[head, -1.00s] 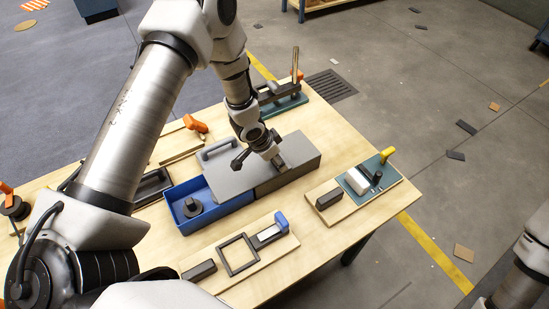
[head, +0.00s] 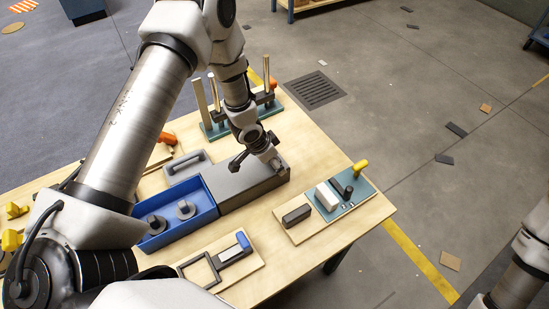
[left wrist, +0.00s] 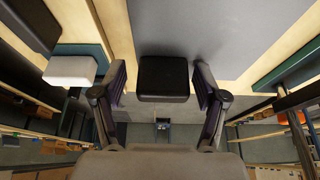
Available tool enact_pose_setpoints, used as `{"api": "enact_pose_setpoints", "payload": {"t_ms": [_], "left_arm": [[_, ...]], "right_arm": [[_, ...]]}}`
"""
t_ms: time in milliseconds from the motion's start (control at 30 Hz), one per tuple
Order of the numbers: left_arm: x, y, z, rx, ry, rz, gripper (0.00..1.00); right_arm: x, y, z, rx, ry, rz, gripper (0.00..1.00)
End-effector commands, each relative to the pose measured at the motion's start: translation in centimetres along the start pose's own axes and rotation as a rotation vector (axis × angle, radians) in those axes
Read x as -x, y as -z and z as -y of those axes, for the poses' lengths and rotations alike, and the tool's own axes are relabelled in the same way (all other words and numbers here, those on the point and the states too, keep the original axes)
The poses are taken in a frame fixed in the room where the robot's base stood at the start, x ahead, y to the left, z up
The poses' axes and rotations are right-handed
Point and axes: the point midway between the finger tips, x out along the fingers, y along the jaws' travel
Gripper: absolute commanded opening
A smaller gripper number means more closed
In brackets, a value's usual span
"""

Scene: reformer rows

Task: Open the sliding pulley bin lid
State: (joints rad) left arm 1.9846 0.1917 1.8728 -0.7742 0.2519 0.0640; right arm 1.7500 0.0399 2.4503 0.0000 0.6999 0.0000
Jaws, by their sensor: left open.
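The blue bin (head: 170,238) sits mid-table with its left part uncovered. Two grey pulleys, one (head: 157,223) left and one (head: 185,208) right, show inside. The flat grey lid (head: 232,180) lies over the right part, above a darker grey body. My left gripper (head: 272,160) is over the lid's right end. In the left wrist view, a black block-shaped grip (left wrist: 163,78) at the edge of the grey lid (left wrist: 190,28) sits between the open fingers (left wrist: 162,95), with small gaps visible on both sides. My right gripper is out of view.
A teal-topped board (head: 345,195) with a white block and yellow handle stands right of the bin. A slotted board (head: 225,262) lies in front. A peg stand (head: 240,118) and grey handled plate (head: 187,165) lie behind.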

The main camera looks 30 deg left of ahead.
Motion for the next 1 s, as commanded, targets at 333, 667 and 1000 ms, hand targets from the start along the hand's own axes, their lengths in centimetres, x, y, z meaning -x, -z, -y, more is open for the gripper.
{"api": "enact_pose_setpoints", "payload": {"t_ms": [333,667,1000], "left_arm": [[0.6,0.4,0.2,0.000,0.005,-0.009,0.77],[7.8,0.6,0.2,0.003,0.005,-0.012,0.77],[12.0,0.4,0.1,-0.001,0.002,-0.005,0.77]], "right_arm": [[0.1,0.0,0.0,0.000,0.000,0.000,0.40],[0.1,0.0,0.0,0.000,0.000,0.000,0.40],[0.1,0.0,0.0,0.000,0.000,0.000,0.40]]}}
